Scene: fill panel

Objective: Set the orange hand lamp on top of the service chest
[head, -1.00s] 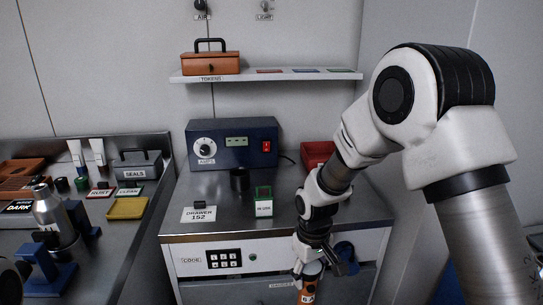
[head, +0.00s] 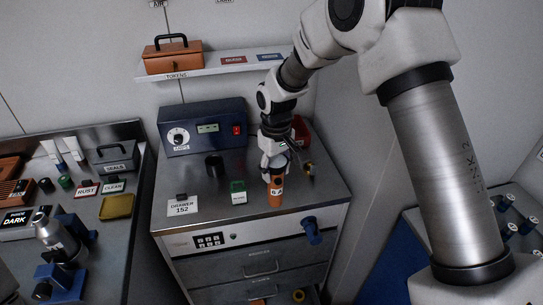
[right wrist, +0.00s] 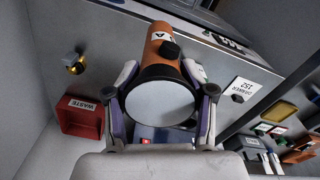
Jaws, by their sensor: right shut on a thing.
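The orange hand lamp (head: 275,190) hangs below my right gripper (head: 274,165), its orange handle pointing down over the front part of the service chest's steel top (head: 225,218). I cannot tell whether its lower end touches the top. In the right wrist view, my right gripper (right wrist: 160,78) has its fingers shut on both sides of the dark head of the lamp (right wrist: 164,45), with the pale round lens facing the camera. My left gripper is not in view.
On the chest stand a blue power unit (head: 204,128), a black cup (head: 214,166), a green-framed tag (head: 238,191), a drawer card (head: 182,207) and a red waste bin (right wrist: 82,118). A shelf (head: 212,68) hangs above. A cluttered bench (head: 110,240) stands left.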

